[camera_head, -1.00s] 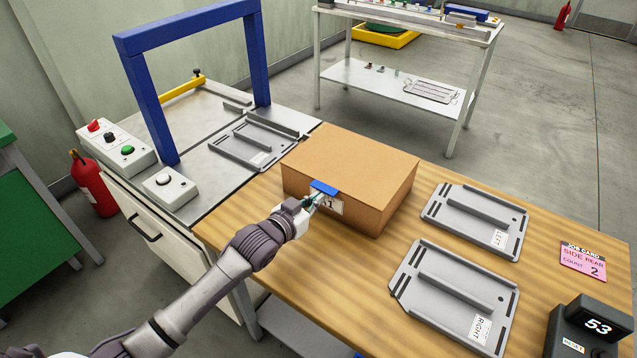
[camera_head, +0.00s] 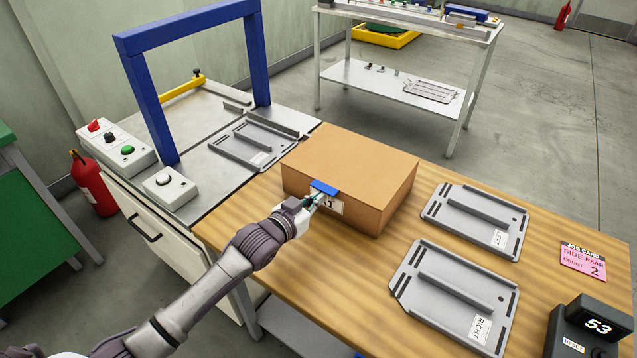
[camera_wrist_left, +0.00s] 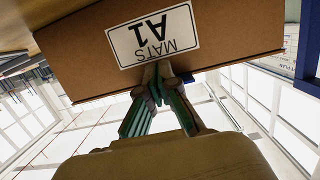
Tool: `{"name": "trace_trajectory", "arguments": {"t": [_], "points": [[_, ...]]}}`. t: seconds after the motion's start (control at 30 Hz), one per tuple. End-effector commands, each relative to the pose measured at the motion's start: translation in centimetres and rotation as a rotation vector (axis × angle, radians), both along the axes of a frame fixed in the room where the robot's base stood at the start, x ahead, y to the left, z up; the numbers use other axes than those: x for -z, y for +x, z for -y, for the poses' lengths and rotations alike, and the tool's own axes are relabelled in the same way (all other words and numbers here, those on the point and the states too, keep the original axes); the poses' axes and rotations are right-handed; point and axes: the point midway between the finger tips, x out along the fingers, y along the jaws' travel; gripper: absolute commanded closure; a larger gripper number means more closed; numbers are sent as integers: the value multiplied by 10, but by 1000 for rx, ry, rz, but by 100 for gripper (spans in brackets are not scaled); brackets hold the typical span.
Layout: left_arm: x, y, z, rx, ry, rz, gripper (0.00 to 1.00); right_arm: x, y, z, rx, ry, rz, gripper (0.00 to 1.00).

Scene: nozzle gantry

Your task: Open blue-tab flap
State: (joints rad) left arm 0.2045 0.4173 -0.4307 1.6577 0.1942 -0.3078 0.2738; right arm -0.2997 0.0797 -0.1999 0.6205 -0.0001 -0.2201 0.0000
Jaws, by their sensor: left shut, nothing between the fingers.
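A closed brown cardboard box (camera_head: 352,166) stands on the wooden table, its top flap lying flat. A blue tab (camera_head: 324,187) sits at the top edge of the front face, above a white label (camera_head: 330,204). In the left wrist view the label (camera_wrist_left: 153,37) reads "MATS A1" upside down. My left gripper (camera_head: 314,198) is shut and empty at the front face, just below the blue tab. In the wrist view its fingertips (camera_wrist_left: 157,74) meet near the label's edge; I cannot tell whether they touch the box. My right gripper is not in view.
Grey trays marked LEFT (camera_head: 475,222) and RIGHT (camera_head: 455,298) lie right of the box. A pink job card (camera_head: 583,262) and a counter (camera_head: 590,327) are farther right. A blue gantry (camera_head: 150,95) stands at left over another grey tray (camera_head: 252,145).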

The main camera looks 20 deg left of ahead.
Motion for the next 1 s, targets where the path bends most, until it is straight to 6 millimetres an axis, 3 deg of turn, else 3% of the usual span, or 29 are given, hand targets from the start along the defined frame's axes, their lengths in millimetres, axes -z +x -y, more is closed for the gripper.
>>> {"name": "trace_trajectory", "arguments": {"t": [0.3,0.63,1.0], "points": [[0,16,6,0,-1,0,100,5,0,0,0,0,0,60],[-1,17,6,0,0,0,100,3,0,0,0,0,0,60],[-25,20,8,1,-1,0,100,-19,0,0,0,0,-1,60]]}}
